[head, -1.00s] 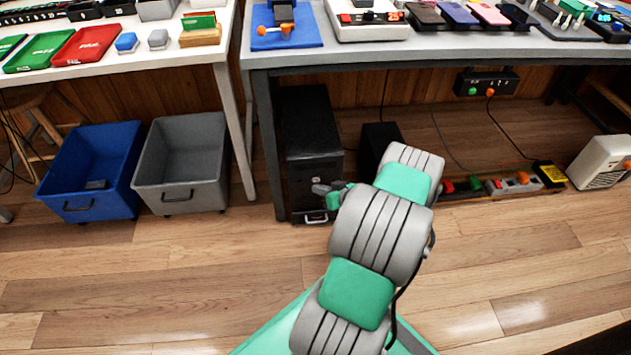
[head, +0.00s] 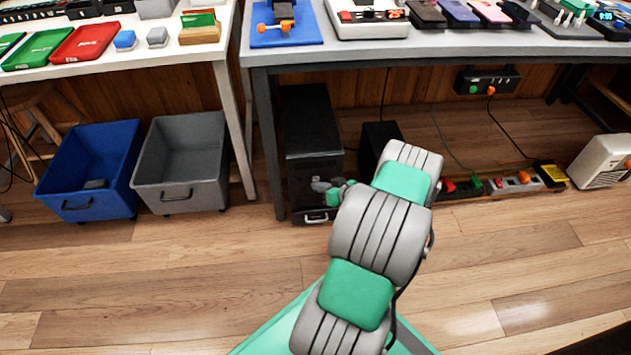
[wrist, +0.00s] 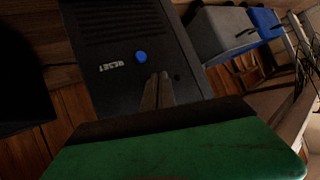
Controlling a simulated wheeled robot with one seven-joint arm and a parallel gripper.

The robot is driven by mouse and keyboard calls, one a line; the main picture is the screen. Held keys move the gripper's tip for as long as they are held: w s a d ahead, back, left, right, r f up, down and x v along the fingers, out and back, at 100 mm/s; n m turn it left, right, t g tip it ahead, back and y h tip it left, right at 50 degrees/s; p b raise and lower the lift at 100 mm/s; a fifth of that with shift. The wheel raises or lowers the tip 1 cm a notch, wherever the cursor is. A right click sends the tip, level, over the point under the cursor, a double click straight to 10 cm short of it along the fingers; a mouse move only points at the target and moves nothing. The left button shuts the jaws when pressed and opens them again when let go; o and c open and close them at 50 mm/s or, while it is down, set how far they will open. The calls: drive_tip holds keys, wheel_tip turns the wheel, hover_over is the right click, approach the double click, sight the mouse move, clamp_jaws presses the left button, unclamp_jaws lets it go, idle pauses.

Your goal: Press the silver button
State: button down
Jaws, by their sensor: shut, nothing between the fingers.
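A black computer tower (head: 313,130) stands on the floor under the grey workbench. In the wrist view its dark front panel (wrist: 120,55) has a blue button (wrist: 141,57) beside the word RESET. I cannot make out a silver button in either view; it may be hidden behind my gripper or too small to see. My gripper (head: 320,185) is in front of the lower part of the tower in the head view. In the wrist view its fingers (wrist: 157,80) are together and empty, just beside the blue button. I cannot tell whether they touch the panel.
A second black box (head: 378,142) stands right of the tower. A blue bin (head: 92,165) and a grey bin (head: 180,165) stand to the left. A power strip (head: 505,184) and a pale heater-like box (head: 603,162) are on the right. The wooden floor in front is clear.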

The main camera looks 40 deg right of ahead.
drive_tip(key=shift+w+d+b, duration=0.2)
drive_tip(key=shift+w+b, duration=0.15)
drive_tip(key=shift+w, duration=0.05)
idle(0.9)
drive_tip(key=shift+s+a+p, duration=0.3)
drive_tip(key=shift+s+a, duration=0.15)
drive_tip(key=shift+s, duration=0.3)
drive_tip(key=shift+s+a+p, duration=0.45)
drive_tip(key=shift+s+a, duration=0.3)
drive_tip(key=shift+s, duration=0.3)
drive_tip(key=shift+s+a+p, duration=0.45)
drive_tip(key=shift+s+a, duration=0.25)
drive_tip(key=shift+s, duration=0.35)
